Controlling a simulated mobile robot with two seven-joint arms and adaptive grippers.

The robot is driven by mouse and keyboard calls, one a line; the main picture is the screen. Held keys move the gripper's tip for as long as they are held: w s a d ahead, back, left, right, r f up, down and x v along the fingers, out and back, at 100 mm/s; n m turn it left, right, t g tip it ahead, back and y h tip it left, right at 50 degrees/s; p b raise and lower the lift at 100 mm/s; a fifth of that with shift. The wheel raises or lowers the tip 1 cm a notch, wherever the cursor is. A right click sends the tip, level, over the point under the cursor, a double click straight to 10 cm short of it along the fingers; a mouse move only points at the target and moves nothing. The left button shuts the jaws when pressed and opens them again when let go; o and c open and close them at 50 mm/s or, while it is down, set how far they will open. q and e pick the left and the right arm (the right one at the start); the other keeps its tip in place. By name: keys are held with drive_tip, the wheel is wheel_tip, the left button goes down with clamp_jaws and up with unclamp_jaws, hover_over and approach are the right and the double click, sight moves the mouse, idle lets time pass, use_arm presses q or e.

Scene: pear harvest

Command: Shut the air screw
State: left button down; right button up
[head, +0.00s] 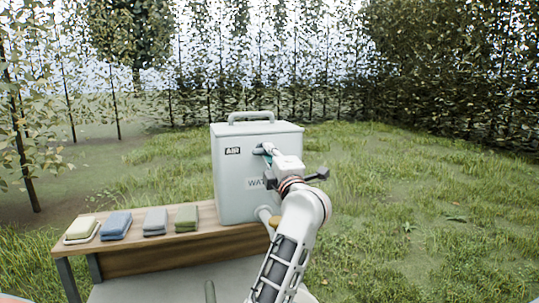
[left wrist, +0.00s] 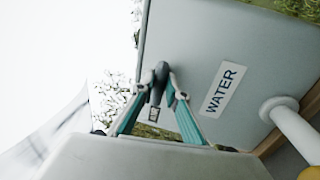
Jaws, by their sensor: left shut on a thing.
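A pale grey water container (head: 228,175) with a top handle stands at the right end of a wooden bench. It bears an AIR label (head: 233,151) and a WATER label (left wrist: 223,88), partly covered by my arm in the head view. My left gripper (head: 268,151) is at the container's front face, right of the AIR label. In the left wrist view its teal fingers are closed around the dark air screw (left wrist: 160,72). The screw's seating against the face is hard to make out. My right gripper is not in view.
A white tap (left wrist: 279,108) with a yellow part sits low on the container, below my left forearm. Grass is open on the right, with trees behind.

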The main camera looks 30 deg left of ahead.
use_arm(q)
drive_tip(key=c, duration=2)
unclamp_jaws()
drive_tip(key=v, duration=0.7)
drive_tip(key=shift+s+d+f, duration=0.15)
drive_tip(key=shift+d, duration=0.05)
